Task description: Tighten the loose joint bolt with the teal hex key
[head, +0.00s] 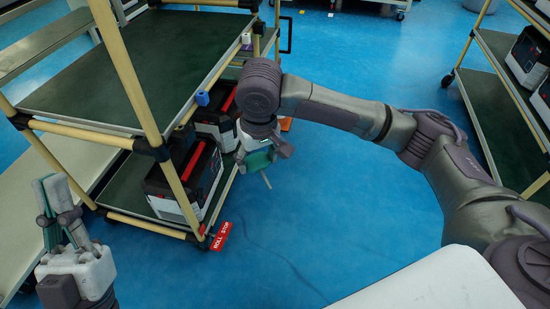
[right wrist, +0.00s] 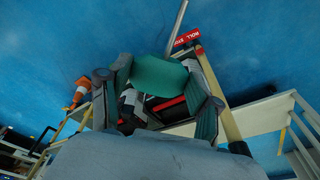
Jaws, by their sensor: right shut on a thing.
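My right gripper (head: 258,158) is shut on the teal hex key (head: 257,161) beside the cart's near right side. In the right wrist view the teal handle (right wrist: 160,76) lies between the two fingers, and its grey shaft (right wrist: 179,24) points away toward the floor. My left gripper (head: 60,198) is at the lower left, fingers up, away from the cart; its finger gap is unclear. The pipe-frame cart (head: 124,70) has black joints, one at the near corner post (head: 160,152). I cannot make out which joint bolt is loose.
Black and grey boxes (head: 172,183) sit on the cart's lower shelf (head: 128,190). A red ROLL STOP tag (head: 221,236) is at its bottom corner. An orange cone (right wrist: 80,92) stands beyond. Another rack (head: 505,85) stands right. Blue floor (head: 340,210) is clear between.

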